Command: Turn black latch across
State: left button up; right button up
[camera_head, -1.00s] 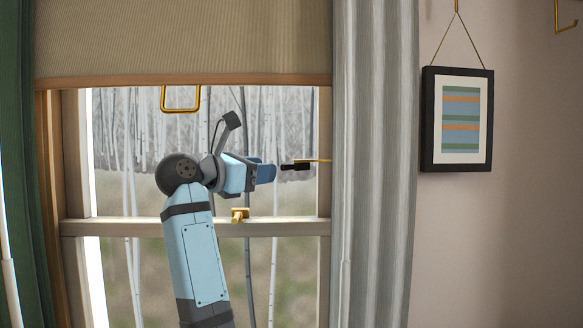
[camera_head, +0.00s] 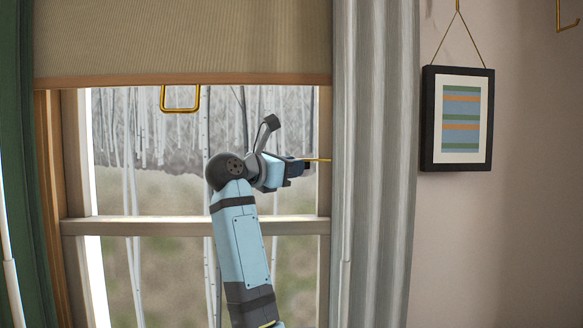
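The black latch (camera_head: 307,164) is a small dark handle on a thin brass rod (camera_head: 320,160) at the right side of the window, near the grey curtain. Only its right end shows clearly. My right gripper (camera_head: 292,168) is at the latch, with its fingers overlapping most of the handle. I cannot tell whether the fingers are closed on it or only around it. My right arm rises from below in front of the window. My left gripper is not in view.
A brass pull (camera_head: 180,105) hangs below the beige blind (camera_head: 180,45). The window's cross rail (camera_head: 130,226) passes behind my arm. A grey curtain (camera_head: 375,200) hangs close right of the latch. A framed striped picture (camera_head: 428,120) hangs on the wall.

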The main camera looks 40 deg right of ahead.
grip_shut()
